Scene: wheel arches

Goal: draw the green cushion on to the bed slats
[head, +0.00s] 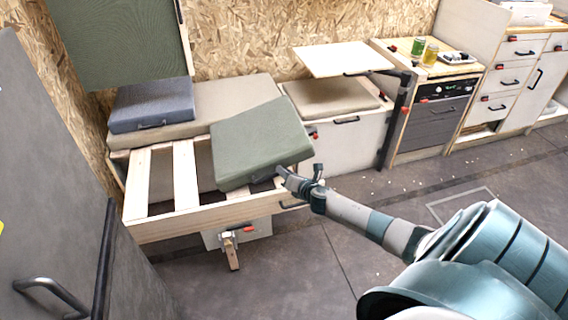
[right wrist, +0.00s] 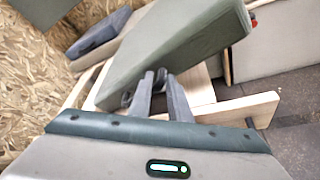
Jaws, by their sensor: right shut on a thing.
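The green cushion (head: 258,138) lies turned at an angle over the right part of the bed slats (head: 186,172), its back part overlapping the beige mattress. Several pale slats to its left are bare. My right gripper (head: 284,178) is at the cushion's front right edge, shut on it. In the right wrist view the two fingers (right wrist: 158,88) meet the side of the green cushion (right wrist: 180,45), near a dark strap; the exact grip is partly hidden. Whether the cushion rests fully on the slats cannot be told. My left gripper is not in view.
A blue-grey cushion (head: 152,103) sits on the beige mattress (head: 230,97) behind the slats. A bench with a brown cushion (head: 330,97) and a raised table leaf (head: 343,59) stand to the right. A grey door (head: 45,180) fills the left. The floor in front is clear.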

